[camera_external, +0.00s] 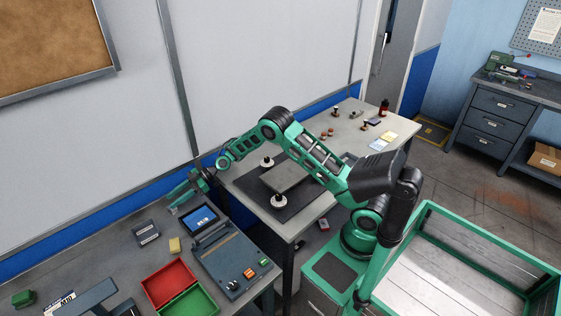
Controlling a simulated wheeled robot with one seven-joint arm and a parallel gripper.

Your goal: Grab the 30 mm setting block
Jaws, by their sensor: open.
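My gripper (178,205) is at the far left end of my arm, over the back part of the left bench, with its jaws open. I see nothing held between them, though they are small here. I cannot pick out the 30 mm setting block for sure, as no size marking is readable. A dark flat case with a pale label (145,233) lies on the bench to the lower left of the gripper, apart from it.
A control unit (232,262) with a blue screen (200,218) stands right of the yellow block. Red (170,284) and green (190,303) trays lie in front. A dark mat (248,187) bears a grey plate (285,178) on the other table. The wall closes off the back.

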